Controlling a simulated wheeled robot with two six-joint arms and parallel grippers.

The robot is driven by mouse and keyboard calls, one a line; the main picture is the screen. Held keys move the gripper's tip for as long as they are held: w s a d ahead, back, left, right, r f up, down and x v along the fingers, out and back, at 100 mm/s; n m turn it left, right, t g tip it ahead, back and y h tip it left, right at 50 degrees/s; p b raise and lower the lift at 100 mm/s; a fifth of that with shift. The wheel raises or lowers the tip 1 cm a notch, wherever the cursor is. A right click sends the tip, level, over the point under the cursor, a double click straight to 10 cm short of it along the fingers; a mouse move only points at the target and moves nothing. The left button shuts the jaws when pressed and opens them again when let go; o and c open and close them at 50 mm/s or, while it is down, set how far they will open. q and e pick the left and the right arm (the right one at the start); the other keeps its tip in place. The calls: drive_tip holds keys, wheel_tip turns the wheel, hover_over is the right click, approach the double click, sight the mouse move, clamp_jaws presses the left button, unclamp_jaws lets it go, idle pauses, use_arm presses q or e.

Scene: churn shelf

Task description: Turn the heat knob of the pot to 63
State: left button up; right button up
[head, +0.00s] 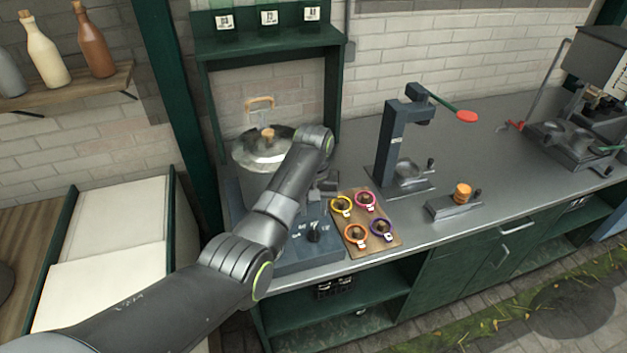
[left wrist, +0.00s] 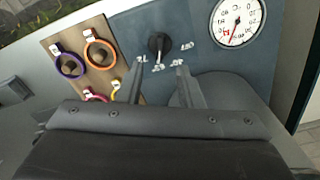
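The pot (head: 257,183) is a grey metal pot with a shiny lid and wooden lid knob, partly hidden by my left arm. Its dark heat knob (head: 314,234) is on the blue-grey base in front; it also shows in the left wrist view (left wrist: 158,43). Small white number labels surround it, too blurred to read surely. A round white dial (left wrist: 238,20) with a red needle is beside the knob in the left wrist view. My left gripper (left wrist: 158,78) is open and empty, its fingertips near the knob but apart from it. My right gripper is not in view.
A wooden board (head: 383,247) with several coloured rings lies right of the base. A dark press (head: 387,150) with a red-ended lever stands behind it. A small block with an orange knob (head: 462,192) is further right. The counter's right part has free room.

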use_arm(q)
wheel_tip(320, 180, up, 9)
drive_tip(key=b, duration=0.1)
drive_tip(key=shift+f, duration=0.1)
idle(0.5)
